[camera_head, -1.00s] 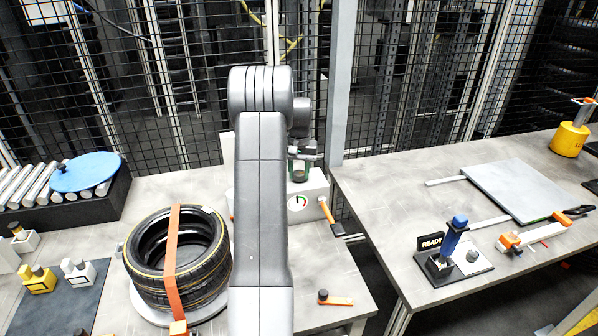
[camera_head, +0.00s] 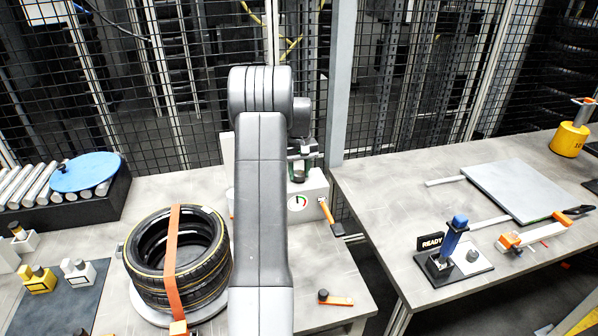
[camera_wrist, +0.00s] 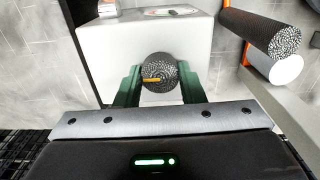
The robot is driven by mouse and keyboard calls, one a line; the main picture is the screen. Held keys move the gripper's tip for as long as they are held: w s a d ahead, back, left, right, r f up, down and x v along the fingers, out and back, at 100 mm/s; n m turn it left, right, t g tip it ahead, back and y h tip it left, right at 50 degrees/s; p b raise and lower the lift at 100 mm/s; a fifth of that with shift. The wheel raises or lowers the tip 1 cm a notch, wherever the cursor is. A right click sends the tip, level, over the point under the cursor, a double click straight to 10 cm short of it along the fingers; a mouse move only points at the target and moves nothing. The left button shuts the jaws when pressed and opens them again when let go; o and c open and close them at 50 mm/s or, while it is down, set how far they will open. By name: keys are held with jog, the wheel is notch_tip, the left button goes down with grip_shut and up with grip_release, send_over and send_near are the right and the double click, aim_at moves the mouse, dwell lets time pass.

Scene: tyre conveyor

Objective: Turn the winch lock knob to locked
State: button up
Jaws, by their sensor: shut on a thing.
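The winch lock knob (camera_wrist: 160,72) is a round, dark, knurled knob with an orange pointer line on its top. It sits on the white winch box (camera_wrist: 110,60), which also shows in the head view (camera_head: 313,188). My gripper (camera_wrist: 158,82) has its green fingers on both sides of the knob, shut on it. The orange line lies roughly level in the wrist view, pointing left. In the head view my gripper (camera_head: 299,168) is above the box, and my arm hides much of the box and the knob.
A crank handle with a knurled dark grip (camera_wrist: 262,32) stands close to the right in the wrist view. A strapped tyre stack (camera_head: 150,262) stands left of my arm.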

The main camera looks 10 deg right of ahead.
aim_at(299, 173)
jog(key=shift+r, duration=0.15)
jog(key=o, duration=1)
notch_tip(299, 173, up, 14)
jog(key=shift+f+b, duration=0.15)
jog(key=shift+b, duration=0.6)
notch_tip(299, 173, down, 14)
jog(key=shift+f+p, duration=0.1)
jog(key=shift+p, duration=0.65)
jog(key=shift+r, duration=0.2)
